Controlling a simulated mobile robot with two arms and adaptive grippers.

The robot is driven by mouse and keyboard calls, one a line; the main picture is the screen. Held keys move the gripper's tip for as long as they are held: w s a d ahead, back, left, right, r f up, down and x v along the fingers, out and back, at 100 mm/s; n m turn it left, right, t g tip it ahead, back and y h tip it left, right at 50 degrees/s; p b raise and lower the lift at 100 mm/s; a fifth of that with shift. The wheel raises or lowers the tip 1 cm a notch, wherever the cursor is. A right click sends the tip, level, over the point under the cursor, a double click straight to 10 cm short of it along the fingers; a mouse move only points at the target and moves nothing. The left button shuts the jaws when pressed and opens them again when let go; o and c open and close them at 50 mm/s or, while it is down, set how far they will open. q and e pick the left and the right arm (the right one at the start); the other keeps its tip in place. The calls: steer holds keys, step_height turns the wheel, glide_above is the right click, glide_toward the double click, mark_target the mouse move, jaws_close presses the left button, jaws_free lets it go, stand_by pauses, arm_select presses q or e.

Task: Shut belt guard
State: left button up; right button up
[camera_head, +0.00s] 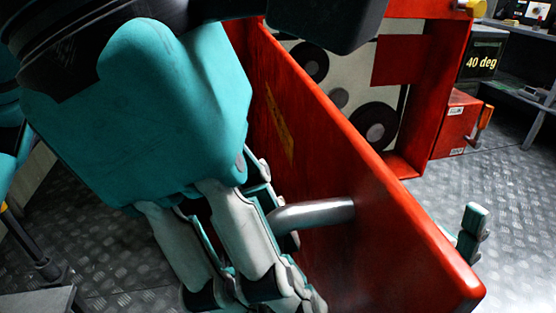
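The belt guard is a red panel (375,235) that stands swung out from the red machine frame (440,75), its open side showing belt pulleys behind. A grey bent handle (320,213) sticks out from the panel's near face.
Dark pulleys (375,125) sit on a pale plate inside the frame. A red box (456,122) stands right of it, under a screen reading "40 deg" (481,62). Bare tread-plate floor (515,195) lies at right. A dark stand (40,262) is at left.

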arm_select(q)
steer(key=shift+c, duration=0.4)
jaws_close()
